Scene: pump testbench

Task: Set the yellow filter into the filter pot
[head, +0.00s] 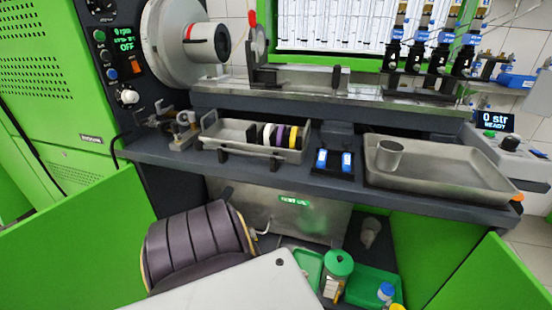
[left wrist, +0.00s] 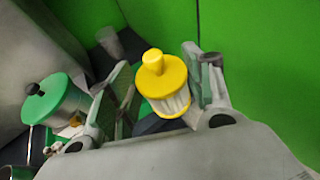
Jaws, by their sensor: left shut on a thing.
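The yellow filter (left wrist: 165,78) has a yellow cap with a knob over a white pleated body. In the left wrist view my left gripper (left wrist: 165,92) has a finger on each side of it and is shut on it. An open metal pot (head: 390,155) stands at the left of a steel tray in the head view. I cannot tell for sure whether it is the filter pot. A small yellow thing (head: 397,306) shows at the head view's bottom edge, too cut off to identify. My right gripper is not in view.
The steel tray (head: 455,178) is otherwise empty. A rack of coloured discs (head: 260,150) and blue blocks (head: 334,160) sit left of it. Below the bench stand a green-lidded metal canister (head: 338,262), a grey cup (head: 370,230) and a blue-capped bottle (head: 386,291).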

